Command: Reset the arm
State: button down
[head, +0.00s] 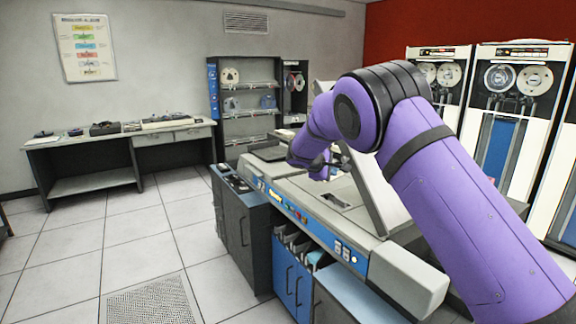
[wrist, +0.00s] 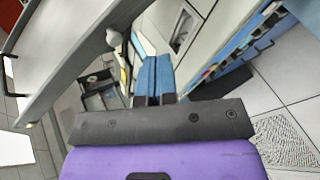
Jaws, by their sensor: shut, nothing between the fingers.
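My arm is purple with dark joints and reaches from the lower right of the head view over the grey punch-card machine (head: 385,262). My gripper (head: 326,170) is small in that view, above the machine's top near its tilted panel, and partly hidden by my arm. In the wrist view my gripper (wrist: 154,60) shows two blue fingers side by side, closed together with nothing between them. Whether the fingers touch the machine cannot be told.
A desk (head: 110,150) with small items stands at the left wall. A shelf unit (head: 245,100) with reels is at the back. Tall tape cabinets (head: 505,120) stand at the right. The tilted panel (head: 372,195) rises close to my arm. The tiled floor at left is clear.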

jog(key=s+d+r+m+g+y, duration=0.1)
jog(key=s+d+r+m, duration=0.1)
jog(key=s+d+r, duration=0.5)
jog(key=s+d+r+m+g+y, duration=0.1)
jog(key=s+d+r+m+y, duration=0.15)
jog(key=s+r, duration=0.45)
jog(key=s+d+r+m+g, duration=0.1)
jog(key=s+d+r+m, duration=0.2)
jog(key=s+d, duration=0.55)
jog(key=s+a+f+m+y, duration=0.1)
jog(key=s+m+y, duration=0.3)
jog(key=s, duration=3.1)
jog(key=shift+s+a+f+m+y, duration=0.3)
jog(key=shift+s+a+m+y, duration=0.05)
jog(key=shift+s+a+m, duration=0.1)
